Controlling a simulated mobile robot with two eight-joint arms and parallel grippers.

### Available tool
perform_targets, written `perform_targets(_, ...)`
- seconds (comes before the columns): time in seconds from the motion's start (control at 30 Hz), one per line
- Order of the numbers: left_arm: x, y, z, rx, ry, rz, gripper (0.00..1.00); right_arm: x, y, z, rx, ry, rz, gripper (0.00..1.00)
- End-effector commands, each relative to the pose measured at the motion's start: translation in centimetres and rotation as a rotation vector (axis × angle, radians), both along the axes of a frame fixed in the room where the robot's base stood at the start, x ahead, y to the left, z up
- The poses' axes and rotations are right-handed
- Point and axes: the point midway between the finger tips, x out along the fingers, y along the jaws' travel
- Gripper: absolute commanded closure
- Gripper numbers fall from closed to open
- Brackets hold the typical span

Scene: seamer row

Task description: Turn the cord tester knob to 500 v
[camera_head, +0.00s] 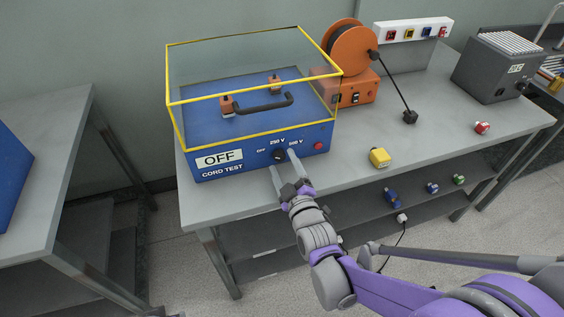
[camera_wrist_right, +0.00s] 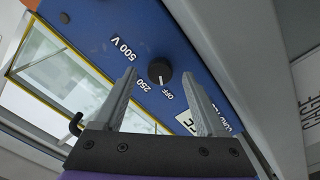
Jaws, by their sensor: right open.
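The blue cord tester (camera_head: 250,170) stands on the grey bench under a clear yellow-edged cover. Its black knob (camera_head: 279,155) is on the front panel, with OFF, 250 V and 500 V printed around it. In the right wrist view the knob (camera_wrist_right: 160,71) has a white mark pointing near OFF. The tester's display (camera_head: 219,158) reads OFF. My right gripper (camera_head: 280,160) is open, with its fingertips near the panel on either side of the knob. In the right wrist view gaps show between the knob and both fingers. My left gripper is not in view.
A red button (camera_head: 318,146) is right of the knob. An orange cord reel (camera_head: 352,50) stands behind.

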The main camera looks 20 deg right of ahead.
Motion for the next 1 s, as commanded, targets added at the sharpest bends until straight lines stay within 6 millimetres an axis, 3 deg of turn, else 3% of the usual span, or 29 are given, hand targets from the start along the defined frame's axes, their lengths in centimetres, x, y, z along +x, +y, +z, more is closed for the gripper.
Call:
perform_targets(0.2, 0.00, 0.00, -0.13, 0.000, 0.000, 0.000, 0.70, 1.41, 0.03, -0.01, 0.000, 0.000, 0.000, 0.27)
perform_targets(0.47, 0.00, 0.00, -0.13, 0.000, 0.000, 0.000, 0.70, 1.46, 0.03, 0.01, 0.001, 0.000, 0.000, 0.28)
perform_targets(0.87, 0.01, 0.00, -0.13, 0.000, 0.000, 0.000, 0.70, 1.43, 0.03, 0.00, 0.001, 0.000, 0.000, 1.00)
perform_targets(1.0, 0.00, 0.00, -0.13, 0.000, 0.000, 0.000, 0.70, 1.43, 0.03, 0.00, 0.002, 0.000, 0.000, 1.00)
